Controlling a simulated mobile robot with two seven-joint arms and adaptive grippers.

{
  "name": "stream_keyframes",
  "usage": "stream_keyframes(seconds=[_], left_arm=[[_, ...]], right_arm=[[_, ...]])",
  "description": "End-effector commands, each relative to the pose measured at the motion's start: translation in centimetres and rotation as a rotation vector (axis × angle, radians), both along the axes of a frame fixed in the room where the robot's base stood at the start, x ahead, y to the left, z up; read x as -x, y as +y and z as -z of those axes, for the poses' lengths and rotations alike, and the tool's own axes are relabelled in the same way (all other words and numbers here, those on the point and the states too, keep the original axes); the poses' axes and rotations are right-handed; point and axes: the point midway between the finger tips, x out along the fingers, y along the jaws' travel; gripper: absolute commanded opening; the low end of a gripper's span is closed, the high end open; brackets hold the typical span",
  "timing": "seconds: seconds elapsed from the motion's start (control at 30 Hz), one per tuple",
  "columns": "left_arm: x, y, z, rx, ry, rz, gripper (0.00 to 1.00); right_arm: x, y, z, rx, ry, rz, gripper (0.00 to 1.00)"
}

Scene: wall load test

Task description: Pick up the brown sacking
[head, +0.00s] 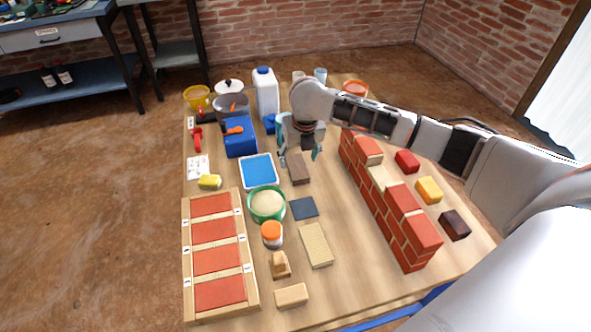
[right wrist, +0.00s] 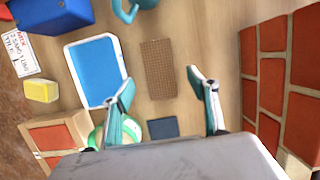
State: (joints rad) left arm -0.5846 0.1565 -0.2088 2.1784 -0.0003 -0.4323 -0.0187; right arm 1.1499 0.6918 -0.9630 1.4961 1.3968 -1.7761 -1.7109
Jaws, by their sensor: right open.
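The brown sacking (head: 299,169) is a small flat brown rectangle lying on the wooden table. In the right wrist view the sacking (right wrist: 158,68) shows a woven texture and lies between and just beyond the fingertips. My right gripper (head: 300,154) is open and empty above the far end of the sacking. Its two teal fingers (right wrist: 160,78) stand apart, one to each side of the sacking in the picture. I cannot tell the exact height above it. My left gripper is not in view.
A brick wall (head: 388,200) stands to the right of the sacking. A dark blue square (head: 303,208) and a beige block (head: 316,245) lie in front. A white jug (head: 266,95) stands behind.

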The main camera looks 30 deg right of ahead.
Motion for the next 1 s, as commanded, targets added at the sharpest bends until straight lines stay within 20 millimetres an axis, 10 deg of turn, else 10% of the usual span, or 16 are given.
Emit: stream_keyframes(seconds=[0.2,0.5,0.7,1.0], left_arm=[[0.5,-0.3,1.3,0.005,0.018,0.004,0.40],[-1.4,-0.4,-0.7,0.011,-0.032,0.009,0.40],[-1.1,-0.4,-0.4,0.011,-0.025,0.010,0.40],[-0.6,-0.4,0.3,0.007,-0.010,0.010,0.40]], right_arm=[[-0.5,-0.1,4.2,0.000,0.012,0.002,0.59],[-1.0,-0.2,4.1,0.000,-0.002,0.001,0.59],[-1.0,-0.2,4.1,0.001,-0.001,0.001,0.18],[-0.9,-0.3,4.1,0.002,0.000,0.001,0.17]])
